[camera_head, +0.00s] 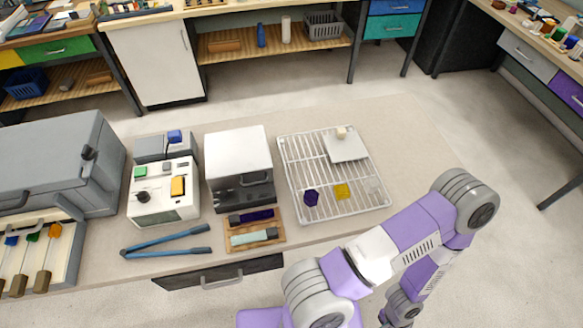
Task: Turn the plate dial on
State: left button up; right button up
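A white device (165,206) stands left of the middle of the bench. It has a black round knob (142,196), a green button (140,172), a yellow block-shaped control (178,186) and a small display on its front. A grey box-shaped unit (45,150) at the far left also carries a dark knob (89,152) on its side. I cannot tell which knob is the plate dial or how it is set. My one visible arm folds back at the lower right, away from both knobs. Neither gripper shows in the view.
A white box-like machine (237,150), a wooden tray (254,241) and a wire rack (300,175) with small blocks stand right of the white device. Blue tongs (165,241) lie in front.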

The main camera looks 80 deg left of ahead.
aim_at(222, 196)
jog(key=i, duration=1.15)
jog(key=u, duration=4.3)
